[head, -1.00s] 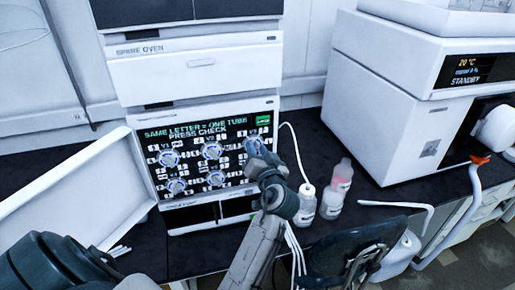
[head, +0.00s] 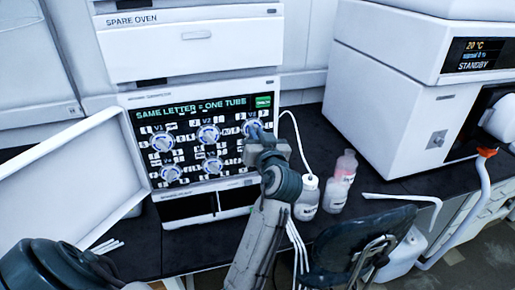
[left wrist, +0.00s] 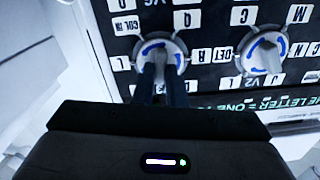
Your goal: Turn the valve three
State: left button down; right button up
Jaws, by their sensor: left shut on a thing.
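The valve panel (head: 188,117) is a black face in the white instrument, with several round white valves marked with blue. Valve three (head: 249,124) is at the top right, partly covered by my left gripper (head: 256,136). In the left wrist view, which is upside down, my left gripper (left wrist: 159,68) has its two dark fingers shut on the handle of valve three (left wrist: 143,47). Blue arcs show on its dial. Valve two (head: 208,135) is beside it, and in the wrist view valve two (left wrist: 266,53) is on the right. My right gripper is not seen.
A large white instrument (head: 390,100) stands at right.

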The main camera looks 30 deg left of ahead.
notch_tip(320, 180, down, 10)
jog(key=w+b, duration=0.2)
jog(key=b, duration=0.7)
pick_arm(q)
jog(key=shift+s+a+n+b, duration=0.1)
jog(key=shift+n+b, duration=0.9)
jog(key=shift+n, duration=3.1)
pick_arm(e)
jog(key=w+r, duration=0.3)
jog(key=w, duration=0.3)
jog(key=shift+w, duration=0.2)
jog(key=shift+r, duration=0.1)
pick_arm(q)
jog(key=c, duration=1.5)
grip_release()
jog(key=shift+f, duration=0.15)
